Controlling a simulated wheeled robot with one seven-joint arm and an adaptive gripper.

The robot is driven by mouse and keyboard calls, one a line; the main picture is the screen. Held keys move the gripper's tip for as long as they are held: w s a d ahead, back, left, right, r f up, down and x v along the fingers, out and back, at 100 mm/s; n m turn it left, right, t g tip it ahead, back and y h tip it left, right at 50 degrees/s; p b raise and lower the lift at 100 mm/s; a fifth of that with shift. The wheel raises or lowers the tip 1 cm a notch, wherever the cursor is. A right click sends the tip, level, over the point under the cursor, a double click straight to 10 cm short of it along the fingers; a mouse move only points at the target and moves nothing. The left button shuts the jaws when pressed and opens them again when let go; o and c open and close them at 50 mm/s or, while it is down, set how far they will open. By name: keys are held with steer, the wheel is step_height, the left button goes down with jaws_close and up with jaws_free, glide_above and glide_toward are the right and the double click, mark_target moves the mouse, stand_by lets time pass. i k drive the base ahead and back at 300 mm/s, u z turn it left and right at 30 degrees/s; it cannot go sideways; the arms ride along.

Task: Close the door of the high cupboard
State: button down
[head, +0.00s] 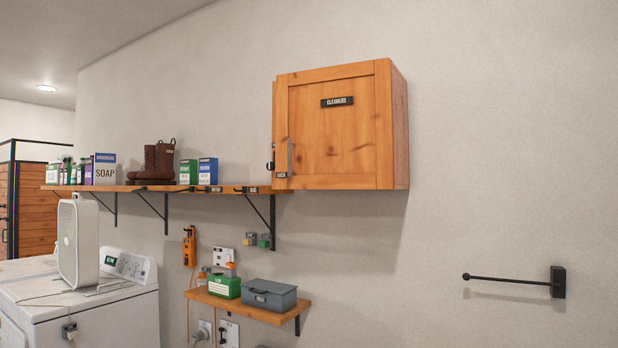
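The high cupboard (400,130) is a wooden box on the wall, right of centre in the head view. Its panelled door (335,115) carries a black "CLEANERS" label (337,102) and covers the front. A grey upright handle (290,158) is at the door's lower left, with a small "LOCK" label below it. The door looks shut or nearly so; I cannot tell whether a small gap is left at its left edge. The inside is hidden. My gripper is not in view.
A long wooden shelf (225,190) with boxes and brown boots (158,160) runs left from the cupboard's bottom. A lower shelf (250,308) holds a grey case (269,295). A black rod (510,281) juts from the wall at right. A white washer (100,320) stands at left.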

mark_target(334, 124)
steer(key=u, duration=0.05)
steer(key=i, duration=1)
steer(key=u, duration=0.7)
